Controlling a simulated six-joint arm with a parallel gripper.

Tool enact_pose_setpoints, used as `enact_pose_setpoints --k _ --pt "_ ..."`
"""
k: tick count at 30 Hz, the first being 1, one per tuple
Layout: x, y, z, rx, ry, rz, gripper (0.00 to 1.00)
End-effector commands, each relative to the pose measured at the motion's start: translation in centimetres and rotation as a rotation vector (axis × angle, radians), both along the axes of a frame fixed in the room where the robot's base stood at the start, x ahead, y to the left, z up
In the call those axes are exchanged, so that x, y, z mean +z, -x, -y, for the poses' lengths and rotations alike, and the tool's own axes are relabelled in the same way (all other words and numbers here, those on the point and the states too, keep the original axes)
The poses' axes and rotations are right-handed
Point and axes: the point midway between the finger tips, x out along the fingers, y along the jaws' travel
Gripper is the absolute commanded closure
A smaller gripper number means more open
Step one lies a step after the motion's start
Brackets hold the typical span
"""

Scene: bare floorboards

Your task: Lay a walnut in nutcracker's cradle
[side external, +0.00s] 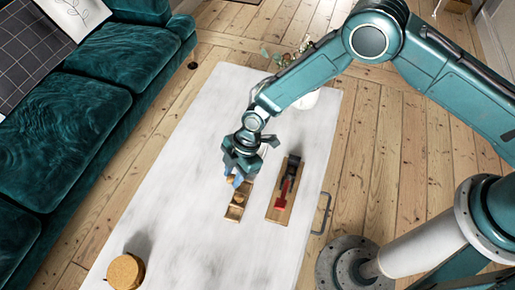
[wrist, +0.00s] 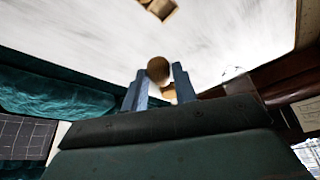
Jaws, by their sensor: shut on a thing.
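My gripper (side external: 236,180) is above the pale table, at the far end of a small wooden tray (side external: 233,215). The tray holds at least one walnut (side external: 239,199). In the wrist view my blue fingers (wrist: 157,88) are shut on a round brown walnut (wrist: 158,69), which sits between their tips. The nutcracker (side external: 285,188), with a dark body and a red handle, lies on a wooden board just right of the tray, apart from my gripper. Its cradle is too small to make out.
A round cork-coloured object (side external: 126,271) stands at the table's near left. A plant in a white pot (side external: 307,100) stands at the far end, partly behind my arm. A teal sofa (side external: 95,80) is beyond the left edge. Much of the white tabletop (side external: 190,190) is clear.

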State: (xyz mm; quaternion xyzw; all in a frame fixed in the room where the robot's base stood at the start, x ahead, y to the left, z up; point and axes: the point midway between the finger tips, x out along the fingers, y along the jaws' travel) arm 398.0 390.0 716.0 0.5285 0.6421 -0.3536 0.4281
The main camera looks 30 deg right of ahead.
Motion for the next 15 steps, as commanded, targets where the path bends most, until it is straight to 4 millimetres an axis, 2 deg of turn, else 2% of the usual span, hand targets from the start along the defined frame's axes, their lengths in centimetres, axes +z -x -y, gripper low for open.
enact_pose_setpoints --k 9,15 --pt "-3.5 -2.6 7.6 0.159 -0.001 -0.008 0.93" --pt "-5.8 -3.5 13.1 0.287 -0.002 -0.011 0.93"
